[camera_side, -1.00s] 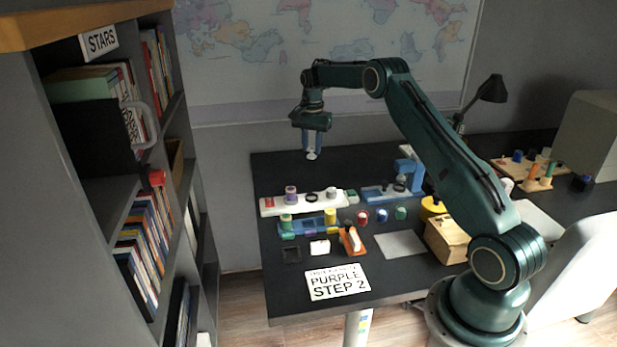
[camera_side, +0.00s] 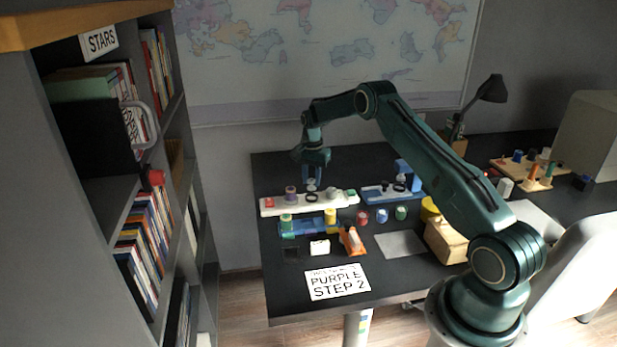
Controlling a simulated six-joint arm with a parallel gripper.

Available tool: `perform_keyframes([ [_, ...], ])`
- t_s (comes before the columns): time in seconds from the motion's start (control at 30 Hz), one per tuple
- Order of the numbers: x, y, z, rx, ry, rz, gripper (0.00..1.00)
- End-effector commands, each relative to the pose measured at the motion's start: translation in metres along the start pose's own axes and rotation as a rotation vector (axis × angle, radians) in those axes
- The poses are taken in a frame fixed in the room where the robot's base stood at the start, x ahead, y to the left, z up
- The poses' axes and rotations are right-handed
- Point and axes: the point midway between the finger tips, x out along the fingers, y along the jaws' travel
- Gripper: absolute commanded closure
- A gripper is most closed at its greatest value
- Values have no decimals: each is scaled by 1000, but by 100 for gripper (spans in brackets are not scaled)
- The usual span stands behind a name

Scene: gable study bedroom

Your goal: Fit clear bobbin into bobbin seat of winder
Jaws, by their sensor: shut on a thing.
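My gripper (camera_side: 312,181) is shut on the clear bobbin (camera_side: 311,186), a small pale piece between its fingertips. It points down just above the long white base (camera_side: 275,208), near a dark ring on that base. I cannot tell whether the bobbin touches the base. The white base also carries a purple spool (camera_side: 291,193), a red block at its left end and a grey round part (camera_side: 331,193). A blue device (camera_side: 372,195) with an upright post stands to its right. I cannot tell from this view which part is the bobbin seat.
In front stand a blue rack (camera_side: 305,227) with green and yellow spools, loose red, blue and green spools, and an orange item (camera_side: 352,241). A grey sheet (camera_side: 399,244) and a wooden box (camera_side: 446,240) lie to the right. The table behind the white base is clear.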

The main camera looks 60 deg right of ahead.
Motion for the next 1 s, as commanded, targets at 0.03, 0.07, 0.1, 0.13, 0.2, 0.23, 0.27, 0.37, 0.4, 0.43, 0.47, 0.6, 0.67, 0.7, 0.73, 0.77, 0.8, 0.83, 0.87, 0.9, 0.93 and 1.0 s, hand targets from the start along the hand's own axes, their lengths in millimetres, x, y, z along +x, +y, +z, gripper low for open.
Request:
perform_keyframes([
  [0.03,4,0,0,0,-1,2,94],
  [0.07,7,0,0,0,-2,2,94],
  [0.1,11,0,0,0,-2,2,94],
  [0.13,15,0,0,0,-1,2,94],
  [0.2,24,0,0,0,-2,2,94],
  [0.23,27,0,0,0,-2,2,94],
  [0.27,30,0,0,0,-1,2,94],
  [0.37,38,0,0,0,-1,1,94],
  [0.4,39,0,0,0,0,0,94],
  [0.43,40,0,0,0,0,0,94],
  [0.47,40,0,0,0,0,0,94],
  [0.6,40,0,0,0,0,0,94],
  [0.67,40,0,0,0,0,0,94],
  [0.7,40,0,0,0,0,0,94],
  [0.73,41,0,0,0,0,0,94],
  [0.77,41,0,0,0,0,0,94],
  [0.8,42,0,0,0,0,0,94],
  [0.83,43,0,0,0,0,0,94],
  [0.87,43,0,0,0,0,0,94],
  [0.9,43,0,0,0,0,0,67],
  [0.93,43,0,0,0,0,0,61],
  [1.0,43,0,0,0,0,0,51],
])
